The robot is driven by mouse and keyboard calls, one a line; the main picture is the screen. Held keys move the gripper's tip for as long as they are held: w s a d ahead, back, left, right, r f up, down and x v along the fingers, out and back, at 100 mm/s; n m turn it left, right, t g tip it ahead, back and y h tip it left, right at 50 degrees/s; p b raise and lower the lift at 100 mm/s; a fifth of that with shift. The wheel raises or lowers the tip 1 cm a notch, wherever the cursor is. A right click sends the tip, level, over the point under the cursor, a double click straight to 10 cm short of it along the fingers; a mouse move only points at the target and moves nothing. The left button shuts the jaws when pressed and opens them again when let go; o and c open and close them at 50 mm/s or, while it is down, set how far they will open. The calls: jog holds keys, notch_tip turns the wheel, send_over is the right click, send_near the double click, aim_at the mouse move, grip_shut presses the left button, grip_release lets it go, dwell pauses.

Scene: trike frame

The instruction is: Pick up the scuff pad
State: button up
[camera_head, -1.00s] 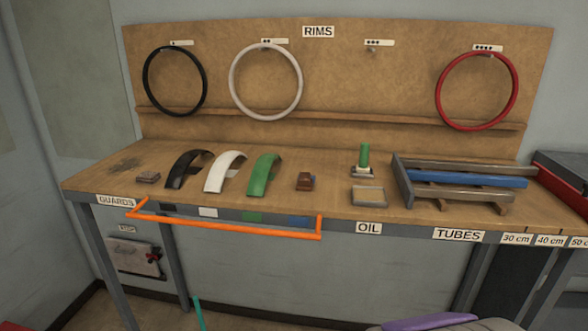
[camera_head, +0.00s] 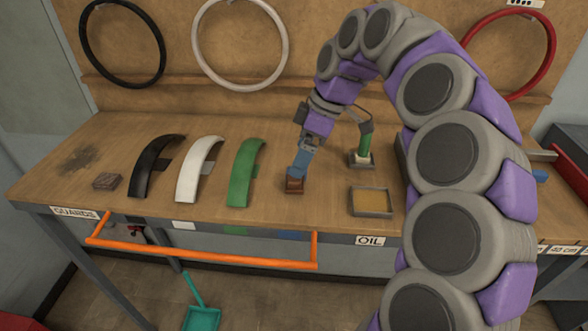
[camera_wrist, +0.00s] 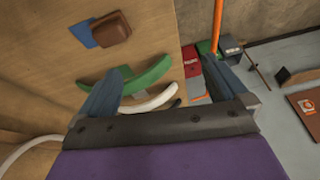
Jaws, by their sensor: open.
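A flat grey-brown pad (camera_head: 107,181) lies on the workbench at the left, beside a dark scuffed patch. A brown block (camera_head: 295,186) sits right of the green guard; the wrist view shows it (camera_wrist: 111,27) with a blue piece beside it. I cannot tell for sure which is the scuff pad; the flat one looks more like a pad. My gripper (camera_head: 299,171) is over the bench and overlaps the brown block in the head view. In the wrist view my gripper (camera_wrist: 166,66) is open and empty, with the block up and left, outside the jaws.
Black (camera_head: 154,166), white (camera_head: 198,168) and green (camera_head: 244,172) guards stand between the two brown items. A green bottle (camera_head: 364,146) and a shallow oil tray (camera_head: 371,202) are at right. An orange rail (camera_head: 205,258) runs along the front. My arm hides much of the right side.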

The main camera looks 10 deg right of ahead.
jog(key=w+d+r+n+p, duration=0.1)
jog(key=w+d+p, duration=0.2)
jog(key=w+d, duration=0.3)
send_over(303, 183)
jog(key=shift+t, duration=0.3)
notch_tip(303, 183, down, 10)
jog(key=shift+f, duration=0.1)
jog(key=shift+p+x, duration=0.5)
jog(key=shift+x, duration=2.6)
jog(key=shift+w, duration=0.15)
jog(key=shift+c, duration=0.4)
jog(key=c, duration=1)
